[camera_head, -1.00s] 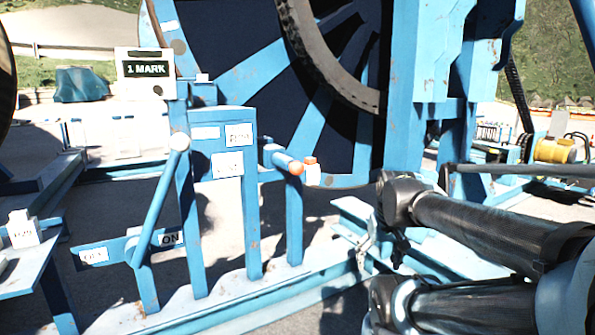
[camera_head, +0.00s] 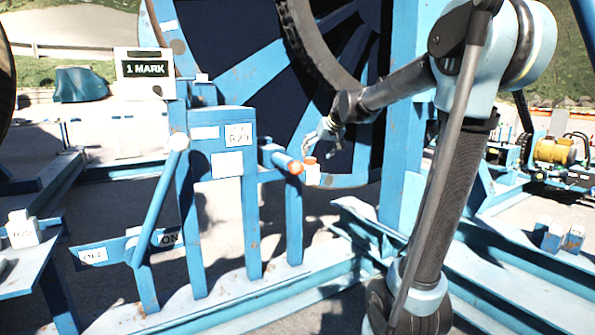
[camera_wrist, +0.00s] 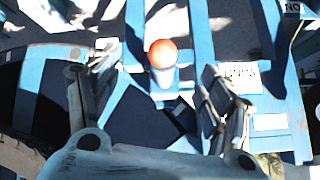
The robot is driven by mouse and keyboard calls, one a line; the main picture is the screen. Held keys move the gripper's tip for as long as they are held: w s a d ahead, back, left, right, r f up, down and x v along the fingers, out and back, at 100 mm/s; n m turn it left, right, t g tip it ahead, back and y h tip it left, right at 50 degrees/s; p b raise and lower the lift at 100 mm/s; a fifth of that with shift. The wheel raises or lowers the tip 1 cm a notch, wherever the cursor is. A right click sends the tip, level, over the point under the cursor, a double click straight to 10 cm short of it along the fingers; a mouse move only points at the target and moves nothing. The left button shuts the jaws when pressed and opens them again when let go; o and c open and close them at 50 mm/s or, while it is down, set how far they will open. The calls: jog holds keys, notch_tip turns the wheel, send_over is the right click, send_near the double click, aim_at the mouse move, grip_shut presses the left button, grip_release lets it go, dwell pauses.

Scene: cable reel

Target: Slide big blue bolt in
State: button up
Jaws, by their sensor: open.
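The big blue bolt (camera_head: 280,158) is a blue rod with an orange rounded end. In the head view it sticks out to the right of the blue labelled post. In the wrist view its orange end (camera_wrist: 162,53) lies between my two fingers, slightly beyond them. My gripper (camera_head: 318,145) is open and empty, up and to the right of the bolt's orange end in the head view. The wrist view shows its fingers spread (camera_wrist: 145,80). I see no contact with the bolt. How deep the bolt sits in its sleeve cannot be told.
A small white box with an orange top (camera_head: 311,172) stands close to the bolt's end. The blue labelled post (camera_head: 228,150) is left of the bolt, with a lever (camera_head: 158,205) further left. The large reel (camera_head: 255,70) fills the background.

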aim_at(299, 163)
jog(key=r+x, duration=0.1)
jog(key=x, duration=0.5)
jog(key=w+a+r+x, duration=0.1)
jog(key=x, duration=0.5)
jog(key=w+x, duration=0.1)
jog(key=x, duration=0.6)
jog(key=shift+w+a+r, duration=0.15)
jog(key=shift+a+r, duration=0.2)
jog(key=shift+r, duration=0.05)
jog(key=c, duration=1.5)
jog(key=w+a, duration=0.2)
jog(key=w, duration=0.1)
jog(key=w+a, duration=0.2)
jog(key=w, duration=0.1)
jog(key=w+a, duration=0.2)
jog(key=w, duration=0.1)
jog(key=shift+r, duration=0.1)
jog(key=shift+w, duration=0.1)
jog(key=o, duration=1.5)
